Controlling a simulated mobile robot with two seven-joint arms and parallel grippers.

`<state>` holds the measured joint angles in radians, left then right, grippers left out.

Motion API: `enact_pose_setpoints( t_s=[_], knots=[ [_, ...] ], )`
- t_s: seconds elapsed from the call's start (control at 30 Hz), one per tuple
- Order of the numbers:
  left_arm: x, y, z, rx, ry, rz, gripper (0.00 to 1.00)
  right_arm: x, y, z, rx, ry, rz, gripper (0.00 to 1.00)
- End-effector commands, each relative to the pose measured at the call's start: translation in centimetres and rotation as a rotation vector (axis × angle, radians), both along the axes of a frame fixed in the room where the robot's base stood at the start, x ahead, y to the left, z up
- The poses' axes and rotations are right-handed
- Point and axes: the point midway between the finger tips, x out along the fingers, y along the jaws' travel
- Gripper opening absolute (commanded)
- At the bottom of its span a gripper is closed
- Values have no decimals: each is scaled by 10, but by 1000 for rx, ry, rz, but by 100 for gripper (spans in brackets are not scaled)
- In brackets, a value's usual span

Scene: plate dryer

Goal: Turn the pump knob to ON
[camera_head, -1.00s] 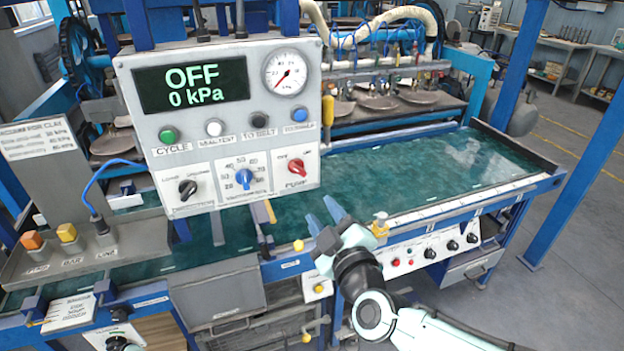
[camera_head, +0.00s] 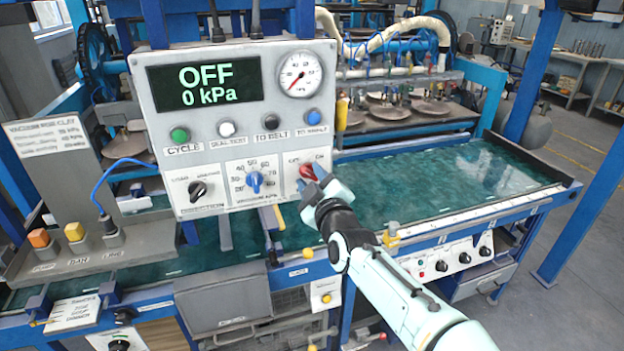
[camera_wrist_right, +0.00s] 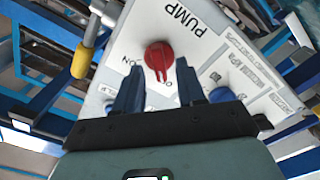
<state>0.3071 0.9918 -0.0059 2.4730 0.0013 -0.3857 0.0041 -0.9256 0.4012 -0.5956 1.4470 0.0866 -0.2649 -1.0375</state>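The red pump knob (camera_head: 306,171) is at the lower right of the grey control panel (camera_head: 160,125), partly covered by my right gripper in the head view. The panel display (camera_head: 205,84) reads OFF and 0 kPa. In the right wrist view the red knob (camera_wrist_right: 158,56) is just beyond the fingertips, between their lines, beside the PUMP lettering. My right gripper (camera_head: 312,179) is in front of the knob. In the wrist view its two fingers (camera_wrist_right: 157,76) are spread apart with nothing gripped; contact with the knob cannot be told. My left gripper is not in view.
A blue vacuum knob (camera_head: 255,181) and a black direction knob (camera_head: 198,190) are left of the pump knob. Coloured buttons run above them. A yellow-tipped lever (camera_head: 342,113) stands close to the panel's right edge. The green table surface (camera_head: 430,180) to the right is clear.

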Motion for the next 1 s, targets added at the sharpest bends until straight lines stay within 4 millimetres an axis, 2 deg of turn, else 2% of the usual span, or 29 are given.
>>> enact_pose_setpoints(
  t_s=[0.33,0.37,0.4,0.47,0.77,1.0],
  knots=[
    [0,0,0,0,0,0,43,4,1,-1,1,0,0,39],
    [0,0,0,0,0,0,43,4,1,-1,1,0,0,33],
    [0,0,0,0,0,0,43,4,1,-1,1,0,0,20],
    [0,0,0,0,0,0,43,4,1,-1,1,0,0,0],
    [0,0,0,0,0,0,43,4,1,-1,11,4,0,0],
    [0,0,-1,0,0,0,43,4,1,0,97,32,0,0]
  ],
)
